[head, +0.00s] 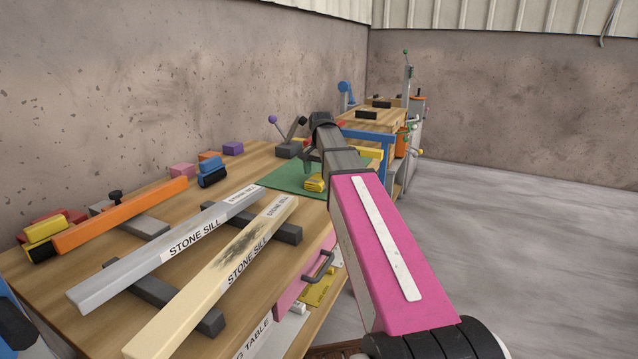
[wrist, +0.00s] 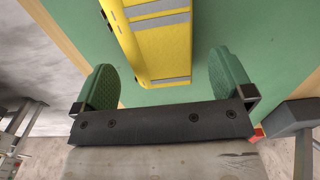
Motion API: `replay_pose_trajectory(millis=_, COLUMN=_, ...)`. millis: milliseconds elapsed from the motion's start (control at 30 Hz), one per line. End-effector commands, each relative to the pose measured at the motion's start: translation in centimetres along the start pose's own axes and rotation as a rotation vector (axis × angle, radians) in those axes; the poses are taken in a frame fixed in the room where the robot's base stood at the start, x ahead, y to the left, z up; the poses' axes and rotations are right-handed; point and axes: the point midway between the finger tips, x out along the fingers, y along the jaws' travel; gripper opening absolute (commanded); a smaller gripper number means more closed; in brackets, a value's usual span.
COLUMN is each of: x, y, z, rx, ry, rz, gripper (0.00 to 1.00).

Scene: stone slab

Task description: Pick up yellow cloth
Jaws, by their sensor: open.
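The yellow cloth (head: 315,184) looks like a thick folded pad with grey stripes and lies on a green mat (head: 285,178) on the wooden bench. In the wrist view the yellow cloth (wrist: 163,42) runs up out of the top edge, with its near end between my green fingers. My gripper (wrist: 163,62) is open and empty, facing the mat. I see mat on both sides of the cloth, so neither finger appears to touch it. How high the fingers are above it I cannot tell. In the head view my arm partly hides the gripper.
Two long bars marked STONE SILL, one grey (head: 165,250) and one cream (head: 215,275), lie on dark supports at the bench front. An orange bar (head: 120,215) and several small coloured blocks lie along the wall side. The floor (head: 500,240) at right is clear.

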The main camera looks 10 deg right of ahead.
Motion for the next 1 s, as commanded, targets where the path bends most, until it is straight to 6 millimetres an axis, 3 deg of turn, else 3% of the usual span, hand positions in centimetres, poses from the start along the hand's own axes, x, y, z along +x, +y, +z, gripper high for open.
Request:
replay_pose_trajectory(millis=167, x=2.1, y=0.1, z=0.0, rx=0.0, ry=-0.001, rz=0.0, gripper=0.99)
replay_pose_trajectory(millis=400, x=2.4, y=0.0, z=0.0, rx=0.0, ry=0.0, rz=0.0, gripper=0.99)
replay_pose_trajectory(millis=433, x=2.4, y=0.0, z=0.0, rx=0.0, ry=0.0, rz=0.0, gripper=0.96)
replay_pose_trajectory(millis=600, x=2.4, y=0.0, z=0.0, rx=0.0, ry=0.0, rz=0.0, gripper=0.45)
replay_pose_trajectory(millis=1000, x=2.1, y=0.0, z=0.0, rx=0.0, ry=0.001, rz=0.0, gripper=0.45)
